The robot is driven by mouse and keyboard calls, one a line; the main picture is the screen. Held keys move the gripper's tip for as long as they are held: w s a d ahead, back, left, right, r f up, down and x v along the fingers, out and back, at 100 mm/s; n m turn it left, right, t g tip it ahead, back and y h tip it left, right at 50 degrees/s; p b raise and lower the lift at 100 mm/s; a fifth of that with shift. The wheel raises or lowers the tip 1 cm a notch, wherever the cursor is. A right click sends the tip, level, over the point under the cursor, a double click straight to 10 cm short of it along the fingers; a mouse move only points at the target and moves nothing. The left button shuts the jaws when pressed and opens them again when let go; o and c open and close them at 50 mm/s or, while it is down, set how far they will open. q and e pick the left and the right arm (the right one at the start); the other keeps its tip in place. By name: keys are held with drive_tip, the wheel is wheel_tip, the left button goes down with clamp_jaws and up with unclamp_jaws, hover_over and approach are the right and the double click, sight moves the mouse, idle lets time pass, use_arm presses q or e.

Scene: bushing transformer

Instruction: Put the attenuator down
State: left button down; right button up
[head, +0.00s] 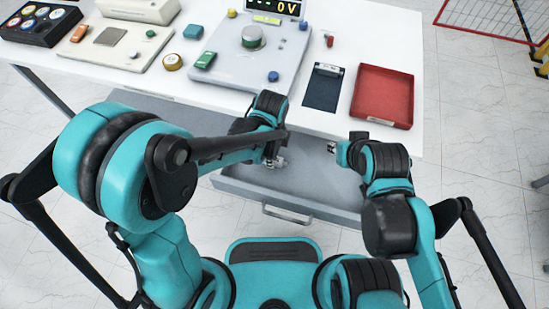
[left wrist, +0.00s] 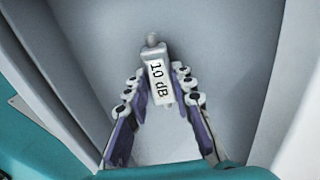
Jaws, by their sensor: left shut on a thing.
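The attenuator (left wrist: 158,82) is a small pale block marked "10 dB" with a round metal stub at its far end. It shows in the left wrist view between the two fingers of my left gripper (left wrist: 158,97), which is shut on it. In the head view my left gripper (head: 275,161) is over the open grey drawer (head: 325,212) under the table's front edge. The attenuator cannot be made out there. Whether it touches the drawer floor I cannot tell. My right gripper (head: 333,148) is by the drawer's right part, and its jaws are too small to read.
On the white table (head: 425,90) stand a grey instrument (head: 235,65) with a display, a red tray (head: 384,96), a dark blue pad (head: 324,90) and a black case (head: 40,25) of round pieces. The drawer floor seen around the attenuator is bare.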

use_arm(q)
drive_tip(key=shift+d+f, duration=0.1)
drive_tip(key=shift+f, duration=0.2)
drive_tip(key=shift+a+r, duration=0.15)
drive_tip(key=shift+a, duration=0.05)
drive_tip(key=c, duration=1.7)
unclamp_jaws()
drive_tip(key=shift+f, duration=0.25)
drive_tip(key=o, duration=0.4)
drive_tip(key=shift+r, duration=0.2)
